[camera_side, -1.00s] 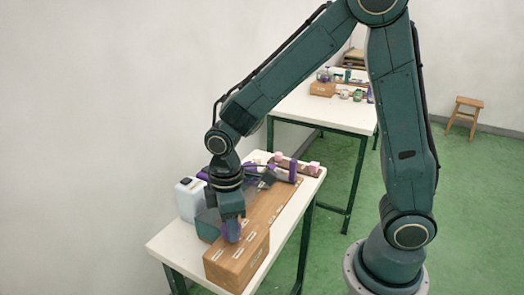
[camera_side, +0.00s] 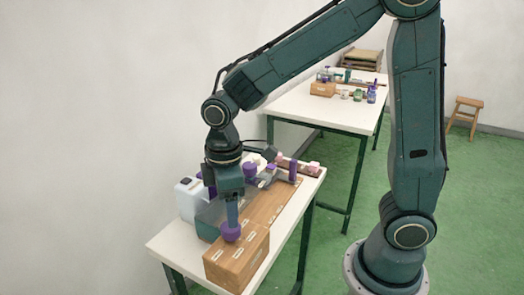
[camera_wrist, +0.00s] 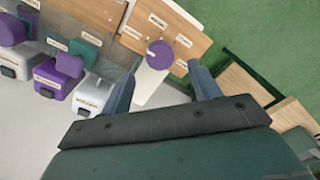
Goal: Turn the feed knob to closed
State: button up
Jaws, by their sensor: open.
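A round purple knob (camera_side: 231,234) sits on the near wooden box (camera_side: 236,262) at the front of the white table. The wrist view shows a purple knob (camera_wrist: 160,53) on a wooden panel with small white labels, too small to read. My gripper (camera_side: 232,208) is open just above the knob in the side view. In the wrist view my gripper (camera_wrist: 161,86) has its two fingers apart, with the knob beyond the gap between them. I cannot tell whether a finger touches it, or which setting it is at.
A white jug (camera_side: 189,199) stands left of the box. More purple-topped fittings (camera_side: 292,170) stand farther back, and several purple and green ones (camera_wrist: 66,68) fill the wrist view's left. A second table (camera_side: 335,105) and a stool (camera_side: 464,115) are behind.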

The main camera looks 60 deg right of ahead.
notch_tip(320, 180, up, 9)
jog(key=shift+f, duration=0.2)
dwell(0.5)
jog(key=s+d+r+m+t, duration=0.1)
jog(key=s+d+m+t, duration=0.1)
jog(key=s+d+m, duration=0.2)
jog(key=s+d+r+m+t, duration=0.1)
jog(key=s+d+m+t, duration=0.2)
jog(key=s, duration=0.7)
jog(key=shift+s+d+r+m+t, duration=0.35)
jog(key=shift+d+m, duration=0.4)
jog(key=shift+m, duration=0.35)
